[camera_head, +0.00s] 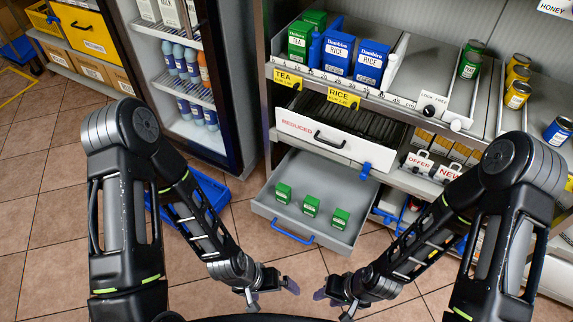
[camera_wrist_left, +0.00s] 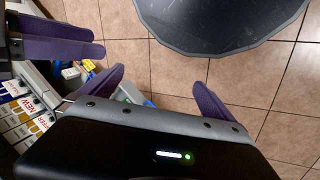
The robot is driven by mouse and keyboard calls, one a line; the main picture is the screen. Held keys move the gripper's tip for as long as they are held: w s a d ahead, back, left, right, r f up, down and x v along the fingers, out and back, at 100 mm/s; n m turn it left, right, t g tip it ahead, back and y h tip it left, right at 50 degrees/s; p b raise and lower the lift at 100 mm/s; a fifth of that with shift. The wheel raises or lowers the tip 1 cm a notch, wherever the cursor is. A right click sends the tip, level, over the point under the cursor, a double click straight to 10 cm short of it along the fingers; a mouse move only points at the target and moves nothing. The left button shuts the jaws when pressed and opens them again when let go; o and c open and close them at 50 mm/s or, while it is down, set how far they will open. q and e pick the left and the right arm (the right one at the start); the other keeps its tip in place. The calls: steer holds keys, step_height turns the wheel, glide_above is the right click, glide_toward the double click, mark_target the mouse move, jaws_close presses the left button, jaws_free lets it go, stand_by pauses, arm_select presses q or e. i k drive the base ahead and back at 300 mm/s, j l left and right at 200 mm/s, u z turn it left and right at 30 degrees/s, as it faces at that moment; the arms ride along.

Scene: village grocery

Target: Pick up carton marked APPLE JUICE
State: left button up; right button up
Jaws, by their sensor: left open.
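No carton with readable APPLE JUICE lettering shows. Several white cartons (camera_head: 170,12) stand on the upper shelf of the fridge (camera_head: 223,70) at the upper left; the picture edge cuts them off and their print is too small to read. My left gripper (camera_head: 272,297) is open and empty, low in front of my body, well away from the fridge. Its spread purple fingers also show in the left wrist view (camera_wrist_left: 160,92), with floor between them. My right gripper (camera_head: 333,303) looks open and empty, close beside the left one.
An open grey drawer (camera_head: 340,238) holding three green boxes juts out ahead. A white drawer (camera_head: 325,138) is pulled out above it. Tea and rice boxes (camera_head: 339,53) and cans (camera_head: 517,85) stand on the shelf. A blue crate (camera_head: 212,190) lies by the fridge. Tiled floor is clear at left.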

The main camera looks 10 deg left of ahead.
mark_target(283, 192)
steer(key=i+j+z, duration=0.1)
steer(key=i+z, duration=0.35)
steer(key=i+j+z, duration=0.25)
steer(key=i+z, duration=0.25)
